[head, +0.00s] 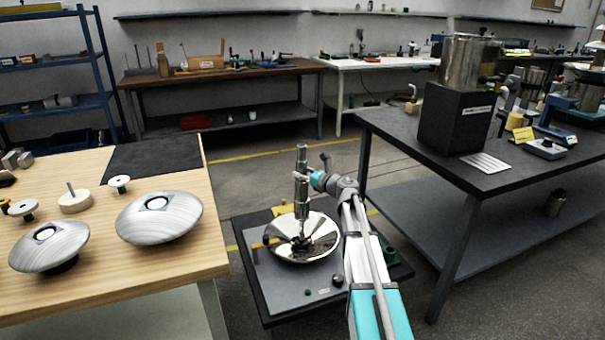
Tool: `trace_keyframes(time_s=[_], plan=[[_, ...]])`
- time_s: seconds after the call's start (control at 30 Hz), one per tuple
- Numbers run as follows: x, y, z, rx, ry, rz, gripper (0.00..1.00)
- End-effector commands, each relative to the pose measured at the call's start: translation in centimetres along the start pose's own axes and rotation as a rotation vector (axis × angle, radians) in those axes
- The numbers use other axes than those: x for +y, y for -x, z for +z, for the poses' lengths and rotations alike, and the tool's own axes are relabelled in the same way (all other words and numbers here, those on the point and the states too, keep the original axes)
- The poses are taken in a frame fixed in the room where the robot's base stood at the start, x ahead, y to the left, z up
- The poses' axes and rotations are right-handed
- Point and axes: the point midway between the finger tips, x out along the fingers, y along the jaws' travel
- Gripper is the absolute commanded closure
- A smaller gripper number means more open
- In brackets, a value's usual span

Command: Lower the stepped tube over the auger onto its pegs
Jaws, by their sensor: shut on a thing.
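A metal stepped tube (301,205) stands upright in the head view, over the middle of a shiny shallow bowl (325,243). My gripper (303,177) reaches in from the right and is shut on the tube's upper part. The tube's lower end is close to the dark centre of the bowl; I cannot tell whether it touches. The auger cannot be made out, and the pegs are too small or hidden to tell.
The bowl sits on a grey low stand (270,290) with small knobs on it. A dark bench (500,190) at right holds a black box (455,120).

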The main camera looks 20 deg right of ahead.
Motion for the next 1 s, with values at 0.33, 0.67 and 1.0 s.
trace_keyframes(time_s=[0.33,0.67,1.0], plan=[[0.0,0.0,-1.4,-0.001,-0.001,0.000,1.00],[0.0,0.0,-2.5,-0.001,-0.001,0.000,1.00],[0.0,0.0,-3.7,-0.001,-0.001,0.000,1.00]])
